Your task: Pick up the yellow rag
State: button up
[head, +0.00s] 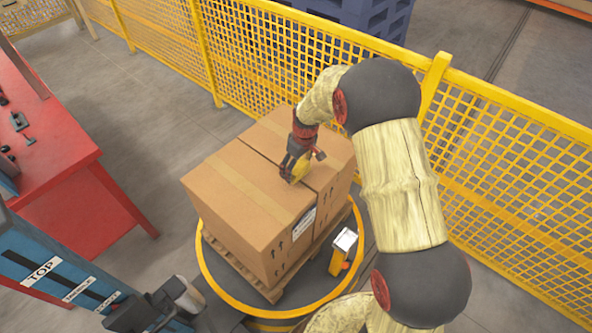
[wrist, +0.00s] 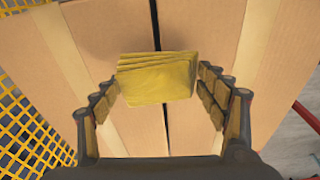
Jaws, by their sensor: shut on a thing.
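The yellow rag (wrist: 157,82) is a folded stack of cloth, between the two fingers of my gripper (wrist: 160,90) in the wrist view. My gripper is shut on it, with one finger on each side. In the head view my gripper (head: 292,172) points down over the top of the cardboard boxes (head: 235,185), near the seam between them. A small part of the rag (head: 300,168) shows there beside the fingers. A faint shadow lies on the cardboard by the rag; I cannot tell whether the rag still touches the box.
The boxes stand on a wooden pallet (head: 232,262) on a round, yellow-rimmed base (head: 204,265). A yellow mesh fence (head: 250,60) runs behind. A red workbench (head: 60,165) is at the left, and a small yellow post (head: 339,262) stands in front of the boxes.

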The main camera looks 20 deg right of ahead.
jog(key=s+d+r+p, duration=0.3)
jog(key=s+d+r, duration=0.2)
jog(key=s+r, duration=0.4)
jog(key=s, duration=0.3)
jog(key=shift+s, duration=0.3)
jog(key=shift+d+r, duration=0.1)
jog(key=o, duration=0.7)
jog(key=c, duration=0.5)
jog(key=shift+o, duration=0.2)
